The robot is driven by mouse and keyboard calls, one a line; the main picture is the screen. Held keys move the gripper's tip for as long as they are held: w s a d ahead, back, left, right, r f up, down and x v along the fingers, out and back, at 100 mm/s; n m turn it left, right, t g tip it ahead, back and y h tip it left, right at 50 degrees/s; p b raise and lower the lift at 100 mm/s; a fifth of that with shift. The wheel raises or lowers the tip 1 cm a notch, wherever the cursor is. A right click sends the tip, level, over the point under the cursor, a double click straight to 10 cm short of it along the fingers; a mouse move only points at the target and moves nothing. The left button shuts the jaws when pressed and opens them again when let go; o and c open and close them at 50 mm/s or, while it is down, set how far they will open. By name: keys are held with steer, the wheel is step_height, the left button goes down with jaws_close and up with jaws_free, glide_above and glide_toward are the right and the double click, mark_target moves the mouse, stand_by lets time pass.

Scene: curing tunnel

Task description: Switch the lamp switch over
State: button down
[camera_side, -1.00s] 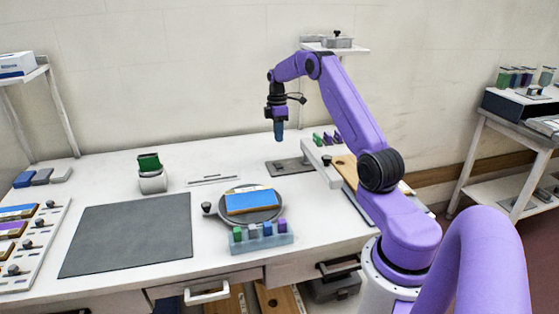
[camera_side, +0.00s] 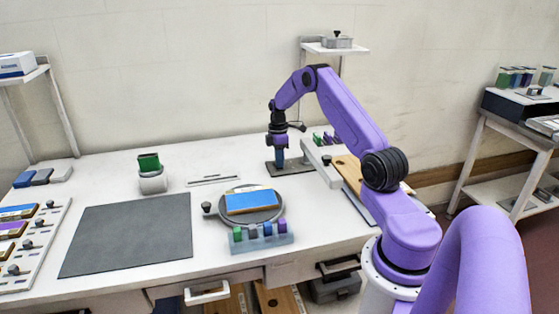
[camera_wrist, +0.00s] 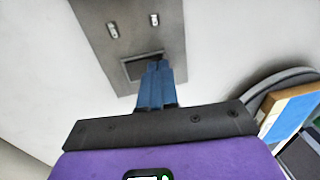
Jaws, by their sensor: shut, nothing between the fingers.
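The lamp switch is a grey metal plate (camera_wrist: 155,30) with two small lights and a dark rectangular recess (camera_wrist: 131,69). In the side view, the plate (camera_side: 296,168) lies at the back of the table. My gripper (camera_side: 280,167) points straight down over the plate's left part. In the wrist view, the blue fingertips (camera_wrist: 157,66) are together and empty, over the recess. They hide part of it, so I cannot tell whether they touch the switch or which way it is set.
A white bar-like fixture (camera_side: 321,164) stands just right of the plate. A round turntable (camera_side: 262,215) with a blue-topped block is in front.

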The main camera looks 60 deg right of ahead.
steer(key=shift+s+a+f, duration=0.1)
steer(key=shift+a+f, duration=0.05)
steer(key=shift+f, duration=0.15)
steer(key=shift+w+d+r, duration=0.35)
steer(key=shift+w+d, duration=0.2)
steer(key=shift+d, duration=0.05)
steer(key=shift+r, duration=0.1)
step_height(320, 180, up, 14)
steer(key=s+a, duration=0.1)
stand_by(0.6)
steer(key=shift+s+a, duration=0.1)
